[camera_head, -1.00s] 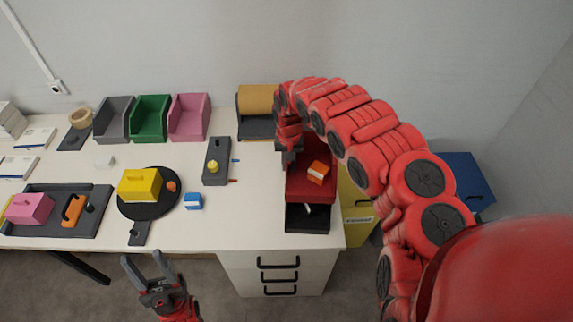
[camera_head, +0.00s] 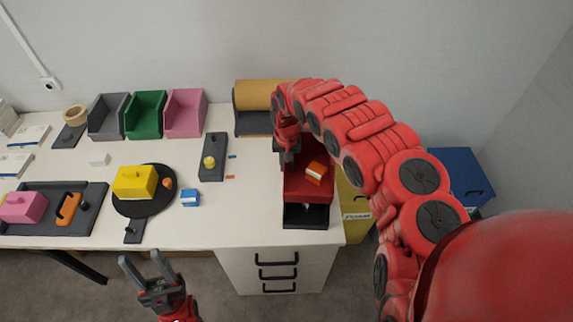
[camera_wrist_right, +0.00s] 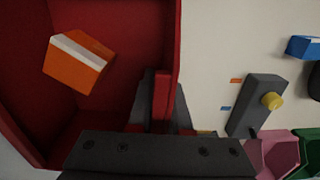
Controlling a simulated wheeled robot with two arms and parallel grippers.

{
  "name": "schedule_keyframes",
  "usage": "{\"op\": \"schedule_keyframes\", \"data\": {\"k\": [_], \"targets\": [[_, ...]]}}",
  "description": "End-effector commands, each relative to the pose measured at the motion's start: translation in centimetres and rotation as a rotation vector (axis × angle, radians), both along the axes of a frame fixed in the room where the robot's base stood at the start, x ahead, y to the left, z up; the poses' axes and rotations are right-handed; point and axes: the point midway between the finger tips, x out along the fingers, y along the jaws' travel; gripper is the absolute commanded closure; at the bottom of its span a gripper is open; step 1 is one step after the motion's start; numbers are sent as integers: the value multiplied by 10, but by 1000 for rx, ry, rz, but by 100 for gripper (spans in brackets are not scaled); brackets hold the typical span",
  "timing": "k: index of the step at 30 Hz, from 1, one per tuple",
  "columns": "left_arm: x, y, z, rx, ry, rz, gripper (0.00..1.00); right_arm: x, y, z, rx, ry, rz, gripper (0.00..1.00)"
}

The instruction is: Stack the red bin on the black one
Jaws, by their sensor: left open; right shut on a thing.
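The red bin (camera_head: 308,188) sits over the black bin (camera_head: 305,216) at the right end of the table, and the black bin's front shows below it. An orange box with a white stripe (camera_head: 316,172) lies inside the red bin; it also shows in the right wrist view (camera_wrist_right: 78,62). My right gripper (camera_head: 287,152) is shut on the red bin's left wall (camera_wrist_right: 172,30). Whether the red bin is fully seated on the black one cannot be told. My left gripper (camera_head: 150,268) is open and empty in front of the table.
Grey (camera_head: 107,117), green (camera_head: 146,116) and pink (camera_head: 185,113) bins stand at the back. A brown roll on a dark holder (camera_head: 252,122) stands behind the red bin. A blue box (camera_head: 190,197) and a grey block with a yellow knob (camera_head: 212,158) lie to the left.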

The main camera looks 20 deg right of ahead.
Motion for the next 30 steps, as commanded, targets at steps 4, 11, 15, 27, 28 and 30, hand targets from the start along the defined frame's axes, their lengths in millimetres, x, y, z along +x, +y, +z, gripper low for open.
{"op": "schedule_keyframes", "data": {"k": [4,11,15,27,28,30], "targets": [[0,0,-2,0,0,0,50,0,0,-2,0,0,0,100],[0,0,-8,0,0,0,50,0,0,-10,0,0,1,100],[0,0,-11,0,0,0,50,0,0,-14,0,0,1,100],[0,0,-11,0,0,0,50,0,0,-15,0,0,0,48],[0,0,-11,0,0,0,50,0,0,-15,0,0,0,48],[0,0,-11,0,0,0,50,0,0,-15,0,0,0,48]]}}
